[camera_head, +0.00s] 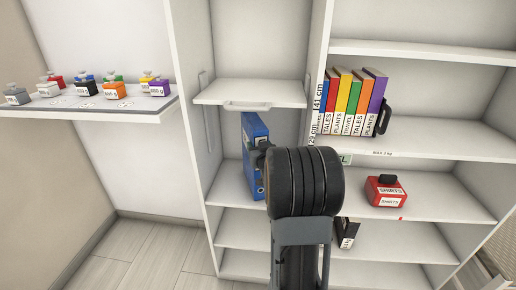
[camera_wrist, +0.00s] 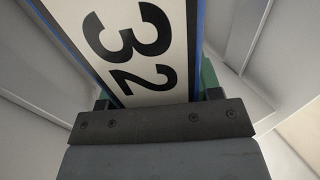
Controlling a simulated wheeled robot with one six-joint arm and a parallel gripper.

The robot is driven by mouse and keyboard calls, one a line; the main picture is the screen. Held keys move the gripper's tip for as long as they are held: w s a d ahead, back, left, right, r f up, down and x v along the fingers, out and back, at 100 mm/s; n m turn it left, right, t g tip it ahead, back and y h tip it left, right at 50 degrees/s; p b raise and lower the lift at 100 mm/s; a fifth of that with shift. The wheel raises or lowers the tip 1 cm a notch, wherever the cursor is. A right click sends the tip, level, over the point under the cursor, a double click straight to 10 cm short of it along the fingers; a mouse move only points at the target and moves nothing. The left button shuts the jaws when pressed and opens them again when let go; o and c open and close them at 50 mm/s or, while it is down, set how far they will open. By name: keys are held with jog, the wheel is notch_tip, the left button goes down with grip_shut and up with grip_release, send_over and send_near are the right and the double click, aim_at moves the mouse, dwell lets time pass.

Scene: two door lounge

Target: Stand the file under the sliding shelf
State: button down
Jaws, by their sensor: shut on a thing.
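The blue file (camera_head: 252,135) is upright in the left bay of the shelf unit, below the sliding shelf (camera_head: 270,93). The sliding shelf is a white board with a handle on its front edge. My gripper (camera_head: 264,154) is shut on the file at its right side, and my dark wrist hides part of it. In the wrist view the file's white label with "32" (camera_wrist: 135,45) fills the middle, between the jaws (camera_wrist: 160,95). The board under the file (camera_head: 228,186) shows in part. I cannot tell whether the file's bottom touches it.
Several colored books (camera_head: 350,100) stand in the right bay by a height scale and a black bookend (camera_head: 384,117). A red box (camera_head: 386,190) sits lower right. A dark labelled item (camera_head: 347,232) is below. A side shelf (camera_head: 90,102) at left holds several small colored weights.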

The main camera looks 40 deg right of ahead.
jog(key=shift+f, duration=0.1)
jog(key=shift+c, duration=1.5)
grip_release()
